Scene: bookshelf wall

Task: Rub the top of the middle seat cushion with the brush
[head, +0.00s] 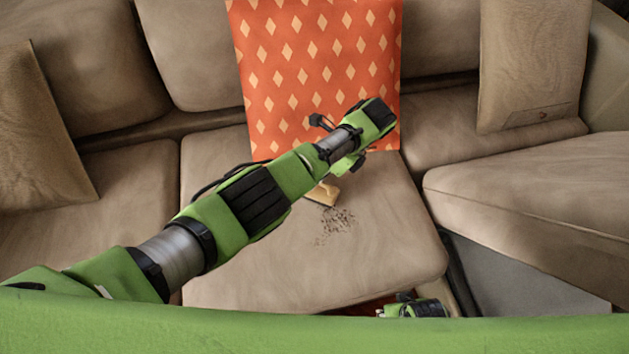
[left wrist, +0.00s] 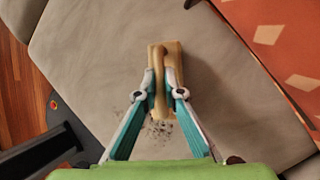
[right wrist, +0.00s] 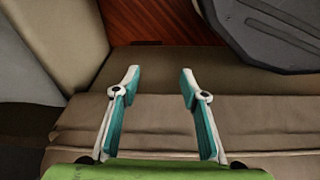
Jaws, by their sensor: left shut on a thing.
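The middle seat cushion (head: 300,265) is beige, with a patch of dark crumbs (head: 335,225) on its top. My left arm reaches over it from the left. The brush (head: 323,194), tan and wooden, shows partly below my left arm, beside the crumbs. In the left wrist view my left gripper (left wrist: 160,78) is shut on the brush (left wrist: 171,62), over the cushion (left wrist: 90,50). Crumbs (left wrist: 160,132) show near the brush's lower end. I cannot tell whether the brush touches the cushion. My right gripper (right wrist: 160,78) is open and empty in the right wrist view.
An orange pillow with pale diamonds (head: 310,60) leans on the backrest behind the middle cushion. Beige pillows stand at the left (head: 40,130) and right (head: 530,65). A side seat section (head: 530,190) lies at the right. Wooden floor (right wrist: 155,22) shows in the right wrist view.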

